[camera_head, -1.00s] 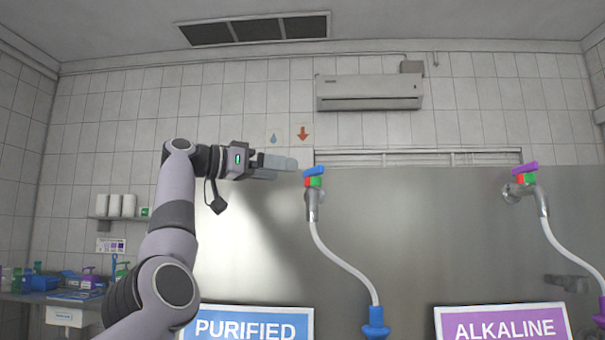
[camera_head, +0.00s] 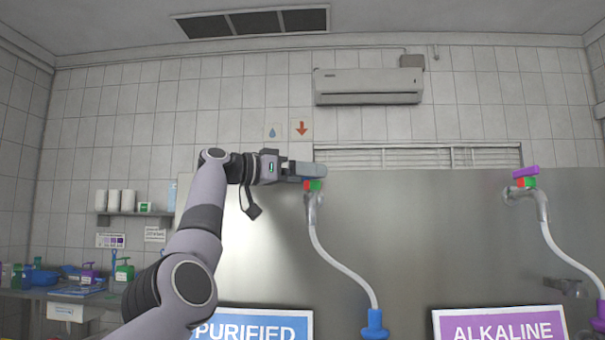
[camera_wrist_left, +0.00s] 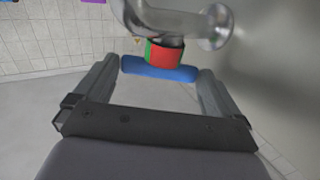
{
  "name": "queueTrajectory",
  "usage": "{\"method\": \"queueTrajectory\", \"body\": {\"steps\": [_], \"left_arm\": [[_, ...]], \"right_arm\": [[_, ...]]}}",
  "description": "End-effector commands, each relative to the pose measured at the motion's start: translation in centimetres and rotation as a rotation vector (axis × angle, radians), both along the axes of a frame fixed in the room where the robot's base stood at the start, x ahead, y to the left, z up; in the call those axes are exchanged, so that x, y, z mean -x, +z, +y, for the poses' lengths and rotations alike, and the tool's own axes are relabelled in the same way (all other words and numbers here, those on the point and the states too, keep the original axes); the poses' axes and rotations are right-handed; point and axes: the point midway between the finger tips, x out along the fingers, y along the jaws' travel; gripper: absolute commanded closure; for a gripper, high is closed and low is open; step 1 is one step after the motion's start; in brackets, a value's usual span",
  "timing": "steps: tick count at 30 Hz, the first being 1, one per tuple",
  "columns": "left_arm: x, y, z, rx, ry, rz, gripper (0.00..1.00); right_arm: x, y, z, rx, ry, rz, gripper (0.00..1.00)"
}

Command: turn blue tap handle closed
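The blue tap handle (camera_wrist_left: 160,70) shows in the left wrist view as a bar below a red and green collar (camera_wrist_left: 165,52) on the metal tap (camera_wrist_left: 165,20). My left gripper (camera_wrist_left: 160,82) is open, with one finger at each end of the handle; I cannot tell whether they touch it. In the head view, my left gripper (camera_head: 312,171) is at the top of the purified tap (camera_head: 312,200) and hides the blue handle. The red and green collar shows just below the fingers. My right gripper is not in view.
A white hose runs from the tap to a blue fitting (camera_head: 375,322). The purified sign (camera_head: 262,325) stands below my arm. A second tap with a purple handle (camera_head: 526,172) is at the right, above the alkaline sign (camera_head: 502,325). A steel panel (camera_head: 430,230) stands behind.

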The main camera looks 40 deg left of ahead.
Motion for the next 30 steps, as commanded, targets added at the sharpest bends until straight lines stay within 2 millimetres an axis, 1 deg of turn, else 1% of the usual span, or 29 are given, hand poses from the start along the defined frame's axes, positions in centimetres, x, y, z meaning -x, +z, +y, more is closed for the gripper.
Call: {"method": "queueTrajectory", "body": {"steps": [1, 3, 11, 17, 23, 27, 30], "left_arm": [[0.0, 0.0, 0.0, 0.0, 0.0, 0.0, 0.2], [0.0, 0.0, 0.0, 0.0, 0.0, 0.0, 0.37], [0.0, -0.1, -0.1, -0.002, 0.012, -0.001, 0.37], [0.1, -0.3, -0.2, -0.004, 0.068, -0.001, 0.37], [0.2, -0.4, -0.6, -0.006, 0.182, -0.003, 0.37], [0.2, -0.4, -0.9, -0.008, 0.308, -0.005, 0.37], [0.2, -0.2, -1.2, -0.007, 0.402, -0.004, 0.37]], "right_arm": [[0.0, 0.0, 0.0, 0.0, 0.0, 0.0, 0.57], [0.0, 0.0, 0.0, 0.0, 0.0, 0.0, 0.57], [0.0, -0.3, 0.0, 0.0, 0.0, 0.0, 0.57], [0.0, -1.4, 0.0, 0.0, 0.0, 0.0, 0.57], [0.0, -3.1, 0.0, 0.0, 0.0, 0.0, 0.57], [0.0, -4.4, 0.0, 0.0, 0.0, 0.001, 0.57], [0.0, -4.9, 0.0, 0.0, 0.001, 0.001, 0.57]]}}
